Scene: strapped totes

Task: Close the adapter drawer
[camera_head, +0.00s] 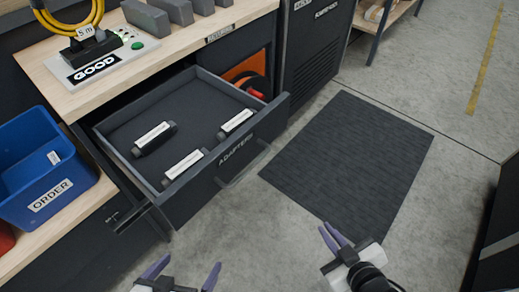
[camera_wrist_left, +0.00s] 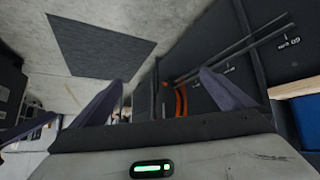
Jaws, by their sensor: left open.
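The adapter drawer (camera_head: 238,150) is pulled out from the bench in the head view, its dark front labelled with white lettering and fitted with a bar handle. Inside lie three dark adapters with white labels: one at the left (camera_head: 154,138), one at the front (camera_head: 185,165), one at the right (camera_head: 235,123). My left gripper (camera_head: 186,272) is open and empty, below and in front of the drawer in the picture, apart from it. Its spread purple fingers also show in the left wrist view (camera_wrist_left: 160,90). My right gripper (camera_head: 327,228) is right of the drawer, near the mat; its fingers look close together, but their gap is unclear.
A blue order bin (camera_head: 45,165) stands left of the drawer. The wooden bench top (camera_head: 170,48) carries a fixture marked GOOD (camera_head: 95,66) and several grey blocks. An orange-lined opening (camera_head: 247,68) is behind the drawer. A dark mat (camera_head: 350,155) lies on open concrete floor at right.

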